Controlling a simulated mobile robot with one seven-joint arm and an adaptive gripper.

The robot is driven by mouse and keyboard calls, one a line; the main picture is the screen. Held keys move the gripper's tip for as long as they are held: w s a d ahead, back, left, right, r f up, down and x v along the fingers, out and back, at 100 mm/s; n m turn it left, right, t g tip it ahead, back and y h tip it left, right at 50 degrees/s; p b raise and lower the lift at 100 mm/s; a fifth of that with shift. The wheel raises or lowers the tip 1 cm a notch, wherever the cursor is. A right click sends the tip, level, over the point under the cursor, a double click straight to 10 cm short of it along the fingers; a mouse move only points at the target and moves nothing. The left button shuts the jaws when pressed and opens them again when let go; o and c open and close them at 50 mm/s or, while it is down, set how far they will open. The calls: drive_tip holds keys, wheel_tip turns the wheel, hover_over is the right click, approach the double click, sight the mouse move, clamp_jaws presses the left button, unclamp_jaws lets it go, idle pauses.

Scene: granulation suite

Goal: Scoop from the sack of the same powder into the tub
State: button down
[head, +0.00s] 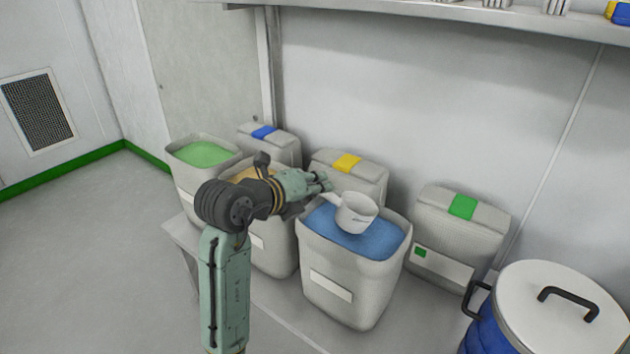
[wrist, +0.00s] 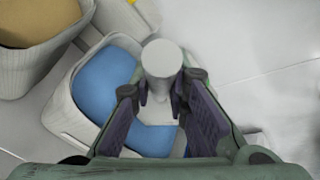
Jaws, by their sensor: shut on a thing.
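My gripper (head: 324,183) is shut on the handle of a white scoop (head: 357,213). The scoop's cup is over the open container of blue powder (head: 318,262); I cannot tell whether it touches the powder. No coloured powder shows in the cup. In the wrist view the cup (wrist: 162,62) sticks out beyond the fingers, with blue powder (wrist: 104,84) below. An open container of green powder (head: 204,153) stands at the far left. One of yellow-tan powder (head: 243,174) is between, partly hidden by my arm. Closed sacks with blue (head: 283,146), yellow (head: 369,180) and green (head: 480,221) bands stand behind.
A blue drum with a white lid (head: 558,298) and dark handles stands at the right front. A shelf (head: 440,14) runs along the wall above. The containers stand on a pale low surface (head: 278,318). Open floor (head: 90,250) lies at the left.

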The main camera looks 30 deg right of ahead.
drive_tip(key=shift+d+f+b, duration=0.75)
drive_tip(key=shift+f, duration=3.05)
drive_tip(key=shift+a+r+p, duration=0.2)
drive_tip(key=shift+r+p, duration=0.45)
drive_tip(key=shift+r, duration=0.9)
drive_tip(key=shift+a+r+p, duration=0.2)
drive_tip(key=shift+r+p, duration=0.4)
drive_tip(key=shift+r, duration=0.9)
drive_tip(key=shift+a+r+p, duration=0.2)
drive_tip(key=shift+r+p, duration=0.45)
drive_tip(key=shift+r, duration=0.9)
drive_tip(key=shift+w+a+r+n+h+b, duration=0.1)
drive_tip(key=shift+a+r+n+h+b, duration=0.2)
drive_tip(key=shift+r+n+h+b, duration=0.35)
drive_tip(key=shift+a+r+h, duration=0.15)
drive_tip(key=shift+r+h, duration=0.2)
drive_tip(key=shift+h, duration=0.1)
